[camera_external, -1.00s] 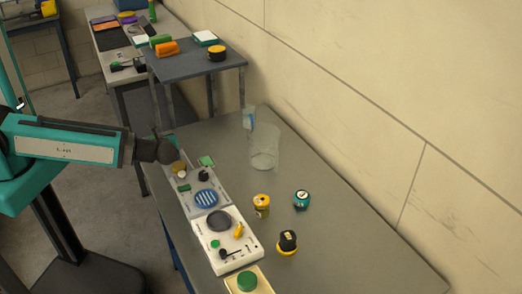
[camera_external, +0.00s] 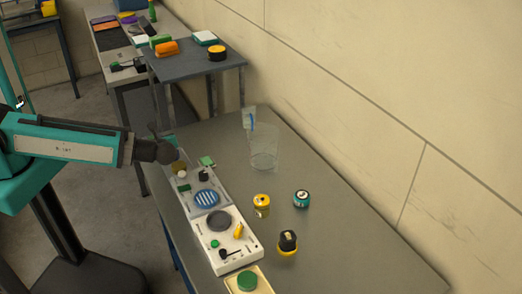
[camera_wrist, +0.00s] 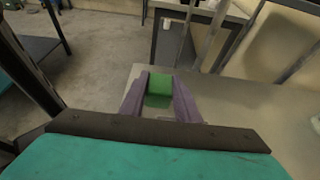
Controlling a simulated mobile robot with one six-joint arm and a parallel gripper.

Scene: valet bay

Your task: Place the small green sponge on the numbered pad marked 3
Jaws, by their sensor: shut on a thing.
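The small green sponge (camera_wrist: 159,88) is between the two purple-grey fingers of my gripper (camera_wrist: 160,92) in the wrist view. My gripper is shut on it, and the grey table shows beyond. In the external view the dark wrist end of my arm is over the left edge of the near table, and the fingers cannot be made out there. A small green block (camera_external: 207,161) shows just right of the wrist; I cannot tell whether it is the held sponge. No pad marked 3 can be read in either view.
Panels with knobs and discs (camera_external: 226,240) line the near table's left edge. A clear cup (camera_external: 264,150), a yellow-topped jar (camera_external: 262,203), a teal-topped item (camera_external: 301,199) and a black-and-yellow item (camera_external: 288,241) stand to the right. A smaller dark table (camera_external: 200,66) is behind.

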